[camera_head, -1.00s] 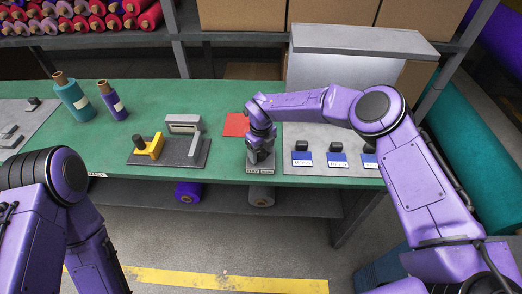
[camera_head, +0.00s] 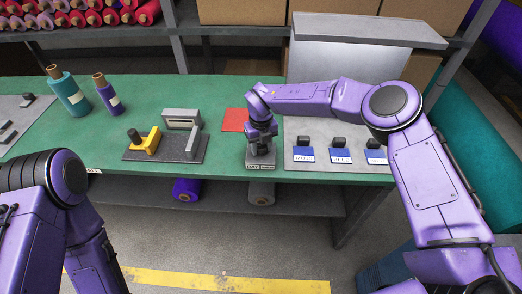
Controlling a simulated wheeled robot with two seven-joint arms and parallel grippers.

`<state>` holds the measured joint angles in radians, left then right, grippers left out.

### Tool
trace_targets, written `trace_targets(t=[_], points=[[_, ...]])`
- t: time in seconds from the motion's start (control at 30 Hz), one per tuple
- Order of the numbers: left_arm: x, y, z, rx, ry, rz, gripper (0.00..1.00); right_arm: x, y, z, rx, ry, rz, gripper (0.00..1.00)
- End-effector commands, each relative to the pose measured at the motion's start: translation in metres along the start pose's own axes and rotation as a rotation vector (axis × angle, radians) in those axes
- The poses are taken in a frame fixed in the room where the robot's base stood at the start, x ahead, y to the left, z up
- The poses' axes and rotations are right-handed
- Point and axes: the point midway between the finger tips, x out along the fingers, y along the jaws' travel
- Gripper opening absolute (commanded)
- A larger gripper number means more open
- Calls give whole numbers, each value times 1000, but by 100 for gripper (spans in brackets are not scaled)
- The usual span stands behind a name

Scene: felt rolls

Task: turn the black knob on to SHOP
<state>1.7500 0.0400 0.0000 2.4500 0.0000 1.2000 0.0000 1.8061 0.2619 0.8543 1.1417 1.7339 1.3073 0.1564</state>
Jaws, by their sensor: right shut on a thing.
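A small grey base (camera_head: 260,160) stands at the front edge of the green table, with a two-part label on its front that is too small to read. My right gripper (camera_head: 261,143) points down over it and is shut on the black knob on top. The gripper hides most of the knob, so I cannot tell which way it points. My left arm comes in at the lower left, and its gripper is out of view.
A grey panel right of the knob carries several dark switches (camera_head: 340,144) with blue labels. A red felt square (camera_head: 234,120) lies behind the knob.

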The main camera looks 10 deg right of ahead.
Motion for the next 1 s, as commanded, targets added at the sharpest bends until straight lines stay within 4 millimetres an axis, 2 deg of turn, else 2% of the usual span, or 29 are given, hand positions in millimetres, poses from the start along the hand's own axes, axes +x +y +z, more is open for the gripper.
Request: trace_targets(t=[0.03, 0.4, 0.7, 1.0], points=[[10, 1, 4, 0, 0, 0, 43, 5, 0, 1, 43, -4, 0, 11], [38, 3, 16, 0, 0, 0, 43, 3, 0, 1, 365, -4, 0, 11], [51, 5, 21, 0, 0, 0, 43, 1, 0, 1, 532, -3, 0, 11], [55, 5, 23, 0, 0, 0, 43, -1, 0, 1, 596, -3, 1, 11]])
